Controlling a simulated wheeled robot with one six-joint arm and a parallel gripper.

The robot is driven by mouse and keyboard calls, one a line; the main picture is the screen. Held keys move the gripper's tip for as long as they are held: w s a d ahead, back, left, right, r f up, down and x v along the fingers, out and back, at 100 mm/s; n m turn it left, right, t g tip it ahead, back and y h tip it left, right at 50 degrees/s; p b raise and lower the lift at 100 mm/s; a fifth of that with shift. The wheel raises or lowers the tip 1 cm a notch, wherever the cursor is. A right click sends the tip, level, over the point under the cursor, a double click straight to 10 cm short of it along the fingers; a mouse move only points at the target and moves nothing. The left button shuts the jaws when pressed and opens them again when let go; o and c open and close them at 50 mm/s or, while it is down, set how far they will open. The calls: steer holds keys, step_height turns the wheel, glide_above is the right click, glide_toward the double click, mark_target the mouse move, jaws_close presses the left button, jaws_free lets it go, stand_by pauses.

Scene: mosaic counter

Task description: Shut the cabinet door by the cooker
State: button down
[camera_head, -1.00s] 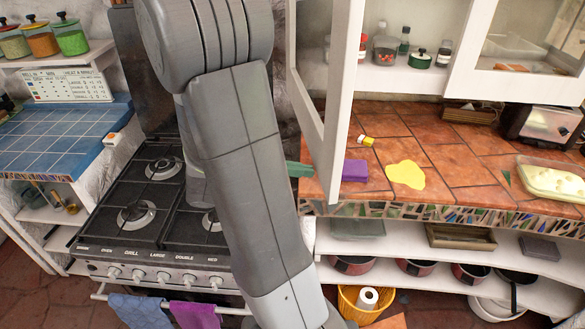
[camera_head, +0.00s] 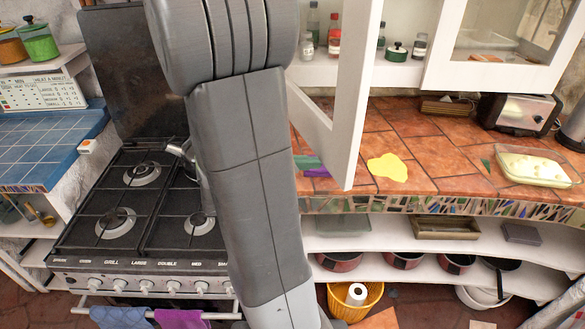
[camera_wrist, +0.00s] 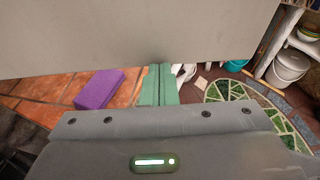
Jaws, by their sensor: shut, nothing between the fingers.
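The white-framed cabinet door (camera_head: 349,120) stands open above the tiled counter, its free edge swung out toward me. Its left part is hidden behind my arm. My gripper's green fingers (camera_head: 307,162) show just left of the door's lower part in the head view. In the wrist view the fingers (camera_wrist: 157,84) are shut together and empty, with their tips at the lower edge of a pale panel (camera_wrist: 140,35), which looks like the door. I cannot tell whether they touch it. The cooker (camera_head: 130,215) stands to the left, partly behind my arm.
A purple block (camera_wrist: 99,89) lies on the counter by the fingers. A yellow patch (camera_head: 388,167) and a dish of eggs (camera_head: 537,168) lie further right. Jars stand inside the cabinet, and its right-hand glazed door (camera_head: 440,75) is shut. A toaster (camera_head: 518,113) stands at the back.

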steer(key=w+d+n+t+y+b, duration=0.2)
steer(key=w+d+b, duration=0.45)
steer(key=d, duration=0.45)
steer(key=w+d+n+t+y+b, duration=0.1)
steer(key=w+d+n+t+b, duration=0.15)
steer(key=w+d+b, duration=0.65)
steer(key=w+d+n+t+p, duration=0.1)
steer(key=w+d+p, duration=0.2)
steer(key=w, duration=0.7)
steer(key=w+d+t+y+p, duration=0.1)
steer(key=w+d+p, duration=0.3)
steer(key=w+d, duration=0.3)
steer(key=w, duration=0.4)
steer(key=shift+r+n+y, duration=0.3)
steer(key=shift+r+n, duration=0.05)
steer(key=shift+d+r, duration=0.1)
